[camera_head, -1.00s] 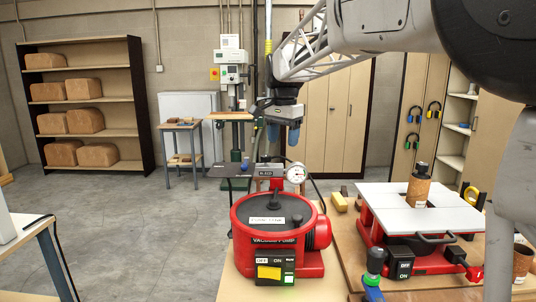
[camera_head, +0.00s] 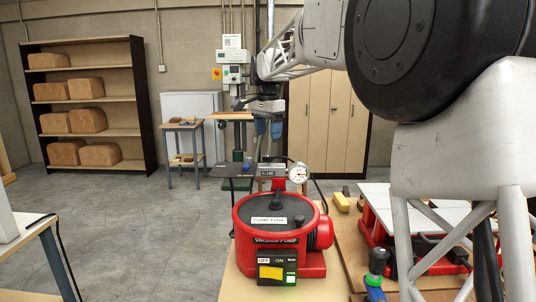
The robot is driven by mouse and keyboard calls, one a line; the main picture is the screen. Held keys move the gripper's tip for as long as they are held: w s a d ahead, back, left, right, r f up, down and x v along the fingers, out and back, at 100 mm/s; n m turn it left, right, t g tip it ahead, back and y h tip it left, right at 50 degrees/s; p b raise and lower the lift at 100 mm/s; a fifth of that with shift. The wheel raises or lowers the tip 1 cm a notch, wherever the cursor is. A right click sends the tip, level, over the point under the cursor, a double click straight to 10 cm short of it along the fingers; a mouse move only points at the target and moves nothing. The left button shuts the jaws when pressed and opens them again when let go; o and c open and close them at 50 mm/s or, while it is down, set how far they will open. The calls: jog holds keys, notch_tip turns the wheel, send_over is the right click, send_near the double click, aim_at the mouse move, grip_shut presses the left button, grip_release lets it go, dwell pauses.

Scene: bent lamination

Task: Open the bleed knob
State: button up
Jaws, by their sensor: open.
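The red vacuum pump (camera_head: 247,258) stands on the bench, with a grey PUMP TANK lid (camera_head: 252,232). Above it are a small labelled block (camera_head: 272,171) and a round white gauge (camera_head: 298,174). A small blue knob-like part (camera_head: 247,165) shows left of the block; I cannot tell whether it is fixed to it or is the bleed knob. A small black knob (camera_head: 298,219) is on the lid.
A red-framed machine with a white top (camera_head: 372,192) is right of the pump, partly hidden by my arm. A blue and green fitting (camera_head: 376,266) stands at the bench front. A yellow block (camera_head: 342,202) lies behind. A shelf of brown blocks (camera_head: 90,56) is far left.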

aim_at(268, 155)
jog(key=shift+f, duration=3.85)
jog(key=c, duration=0.9)
